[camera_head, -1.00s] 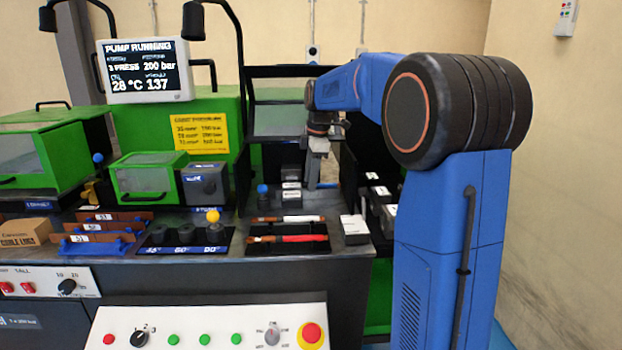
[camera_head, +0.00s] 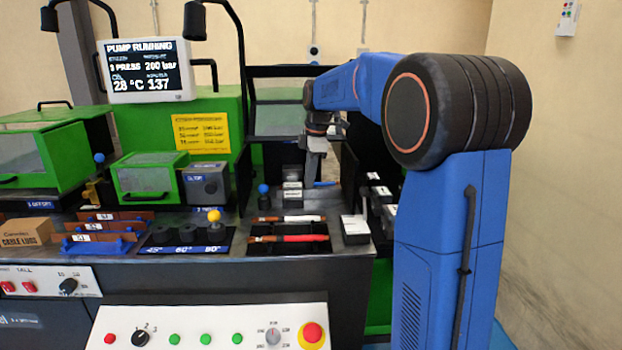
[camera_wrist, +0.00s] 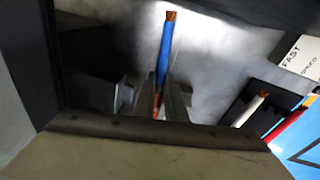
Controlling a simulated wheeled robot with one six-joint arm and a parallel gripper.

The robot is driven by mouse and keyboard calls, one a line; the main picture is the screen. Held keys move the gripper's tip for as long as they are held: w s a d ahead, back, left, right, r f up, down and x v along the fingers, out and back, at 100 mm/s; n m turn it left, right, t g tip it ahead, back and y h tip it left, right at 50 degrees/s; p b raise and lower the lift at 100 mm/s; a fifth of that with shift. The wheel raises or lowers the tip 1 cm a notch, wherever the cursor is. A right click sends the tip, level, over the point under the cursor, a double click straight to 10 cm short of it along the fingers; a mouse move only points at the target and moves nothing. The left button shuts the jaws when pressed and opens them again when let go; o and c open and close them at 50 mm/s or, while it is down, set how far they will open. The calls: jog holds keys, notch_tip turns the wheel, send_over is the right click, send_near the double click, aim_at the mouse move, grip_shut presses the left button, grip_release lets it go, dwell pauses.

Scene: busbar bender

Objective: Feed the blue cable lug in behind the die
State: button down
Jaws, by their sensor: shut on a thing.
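The blue cable lug (camera_wrist: 164,52) shows in the wrist view as a blue-sleeved length with bare copper at both ends. My gripper (camera_wrist: 158,100) is shut on it near its lower copper end. In the head view my gripper (camera_head: 312,180) points down at the bending station, and a short piece of the blue lug (camera_head: 326,184) sticks out to its right. Dark blocks with white labels (camera_head: 292,184), probably the die area, stand just left of my gripper. In the wrist view a dark block (camera_wrist: 92,92) lies left of the fingers. I cannot tell whether the lug touches the die.
A black tray (camera_head: 262,251) in front holds a white and a red cable lug. A white-topped block (camera_head: 354,226) stands right of it. A blue-knobbed lever (camera_head: 263,190) rises left of the labelled blocks. A dark upright panel (camera_head: 350,168) stands close on the right.

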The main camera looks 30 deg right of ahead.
jog(key=shift+w+a, duration=0.2)
jog(key=shift+a, duration=0.2)
jog(key=c, duration=1.7)
grip_release()
jog(key=s+r, duration=0.1)
jog(key=r, duration=0.4)
jog(key=s+r, duration=0.1)
jog(key=r, duration=0.5)
jog(key=d+r, duration=0.1)
jog(key=r, duration=0.5)
jog(key=shift+s, duration=0.4)
jog(key=s+a+f+m+t, duration=0.1)
jog(key=s+a+f+m, duration=0.3)
jog(key=s, duration=0.5)
jog(key=s+a+f+m, duration=0.3)
jog(key=s+f, duration=0.2)
jog(key=s, duration=0.5)
jog(key=s+a+f+m, duration=0.1)
jog(key=s+f+m, duration=0.1)
jog(key=s+f, duration=0.4)
jog(key=s+a+f+m+t, duration=0.1)
jog(key=s+f+m, duration=0.2)
jog(key=s+f, duration=0.3)
jog(key=s+a+f+m+t, duration=0.1)
jog(key=s+f+m, duration=0.2)
jog(key=s+f, duration=0.3)
jog(key=shift+s+a+f+h, duration=0.15)
jog(key=shift+a+f+h, duration=0.15)
jog(key=shift+f, duration=0.35)
